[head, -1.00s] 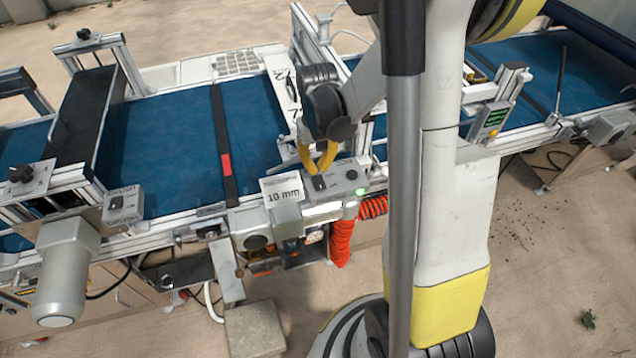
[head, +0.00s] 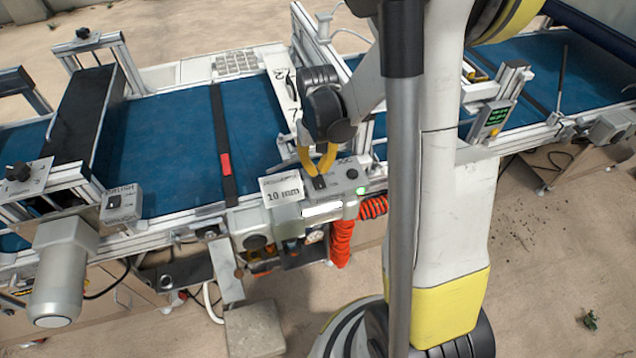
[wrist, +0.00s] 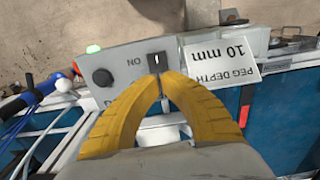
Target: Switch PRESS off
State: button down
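A grey control box (head: 338,187) sits at the front edge of the conveyor. On its top is a small black rocker switch (wrist: 156,62), marked ON on one side in the wrist view. Other lettering near it is partly hidden by a finger, and I cannot read the name PRESS. The switch also shows in the head view (head: 320,183). My gripper (wrist: 161,76) has its yellow fingertips together and empty, right at the near edge of the switch. I cannot tell whether they touch it. In the head view my gripper (head: 318,173) points down at the box.
A green lamp (wrist: 93,49) is lit on the box, beside a black knob (wrist: 103,77). A "PEG DEPTH 10 mm" sign (wrist: 222,59) stands close on the other side. Another switch box (head: 121,205) is farther left. A red hose (head: 342,240) hangs below.

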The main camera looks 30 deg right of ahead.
aim_at(316, 178)
jog(key=shift+f+b, duration=1.15)
jog(key=shift+f, duration=0.2)
dwell(0.4)
jog(key=shift+r+p, duration=2.45)
jog(key=shift+r, duration=1.05)
jog(key=shift+a+r, duration=0.25)
jog(key=shift+r, duration=0.1)
jog(key=s+a+r+n+t+b, duration=0.3)
jog(key=s+a+r+t+b, duration=0.4)
jog(key=s+a, duration=0.3)
jog(key=shift+s+a+r, duration=0.4)
jog(key=shift+a+r, duration=0.15)
jog(key=shift+a, duration=0.95)
